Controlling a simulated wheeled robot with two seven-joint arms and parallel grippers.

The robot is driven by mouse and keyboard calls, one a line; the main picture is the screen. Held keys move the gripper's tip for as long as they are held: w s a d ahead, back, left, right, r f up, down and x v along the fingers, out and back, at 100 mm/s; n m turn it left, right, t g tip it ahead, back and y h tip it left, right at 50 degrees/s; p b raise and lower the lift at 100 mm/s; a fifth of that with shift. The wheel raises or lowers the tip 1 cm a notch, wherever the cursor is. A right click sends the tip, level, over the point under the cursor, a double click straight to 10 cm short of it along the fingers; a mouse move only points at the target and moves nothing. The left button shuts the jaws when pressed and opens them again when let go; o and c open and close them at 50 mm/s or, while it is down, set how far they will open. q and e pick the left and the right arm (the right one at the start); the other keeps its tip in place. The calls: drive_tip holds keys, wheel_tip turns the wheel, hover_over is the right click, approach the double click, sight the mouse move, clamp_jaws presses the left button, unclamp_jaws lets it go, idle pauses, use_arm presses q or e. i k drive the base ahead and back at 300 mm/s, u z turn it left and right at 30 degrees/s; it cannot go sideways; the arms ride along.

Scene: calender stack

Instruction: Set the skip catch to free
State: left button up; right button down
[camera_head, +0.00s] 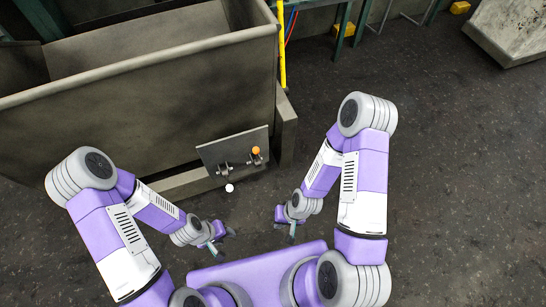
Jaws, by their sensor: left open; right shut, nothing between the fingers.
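The skip (190,90) is a large grey open-topped metal bin filling the upper left of the head view. A dark plate (208,152) is on its near side, low and toward the right. An orange knob (256,150) and small metal fittings (224,169) sit on this plate. A white ball-shaped knob (229,188) shows just below the plate; its link to the catch is too small to tell. My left gripper (223,243) is open and empty, below the white knob. My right gripper (289,231) is shut and empty, right of and below the plate. Neither touches the catch.
A yellow upright bar (281,45) stands by the skip's right corner. Green metal framing (342,30) is behind it. A grey slab-like block (512,32) lies at the upper right. The dark floor (450,170) on the right is clear.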

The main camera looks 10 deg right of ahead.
sight(255, 150)
drive_tip(key=u, duration=0.05)
drive_tip(key=k, duration=0.3)
drive_tip(key=z, duration=0.55)
drive_tip(key=i, duration=0.95)
drive_tip(key=u, duration=0.7)
